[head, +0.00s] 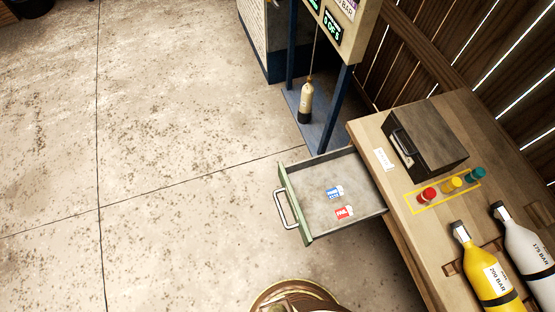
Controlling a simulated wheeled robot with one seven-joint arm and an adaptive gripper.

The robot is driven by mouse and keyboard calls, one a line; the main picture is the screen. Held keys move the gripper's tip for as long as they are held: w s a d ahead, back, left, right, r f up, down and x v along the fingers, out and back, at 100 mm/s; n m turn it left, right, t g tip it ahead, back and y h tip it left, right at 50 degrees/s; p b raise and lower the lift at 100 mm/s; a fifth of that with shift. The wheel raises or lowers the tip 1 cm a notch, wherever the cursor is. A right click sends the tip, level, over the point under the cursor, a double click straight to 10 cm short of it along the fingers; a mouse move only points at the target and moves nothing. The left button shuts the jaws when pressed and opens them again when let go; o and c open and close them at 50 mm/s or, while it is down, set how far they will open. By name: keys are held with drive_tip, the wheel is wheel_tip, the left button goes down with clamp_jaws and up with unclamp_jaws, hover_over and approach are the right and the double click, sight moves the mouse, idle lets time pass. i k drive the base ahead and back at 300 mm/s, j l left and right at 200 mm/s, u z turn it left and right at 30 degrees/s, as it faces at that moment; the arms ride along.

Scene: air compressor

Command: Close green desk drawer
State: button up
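The green desk drawer (297,206) is pulled out from the left side of the wooden desk (398,215). Its green front faces left and carries a silver bar handle (281,209). A blue-and-white tag (335,193) and a red-and-white tag (344,212) lie on the drawer's floor. My gripper is not seen in the head view. A rounded brownish part (297,297) at the bottom edge, in front of the drawer, looks like mine, but I cannot tell which part.
On the desk are a dark metal box (427,137), red, yellow and teal knobs, a yellow cylinder (484,275) and a white cylinder (527,255). A blue-framed stand (337,110) with a hanging small cylinder (306,103) is behind the drawer.

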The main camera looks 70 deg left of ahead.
sight(304, 183)
drive_tip(key=u, duration=2.45)
drive_tip(key=l, duration=0.25)
drive_tip(key=k+l, duration=0.1)
drive_tip(key=l, duration=0.2)
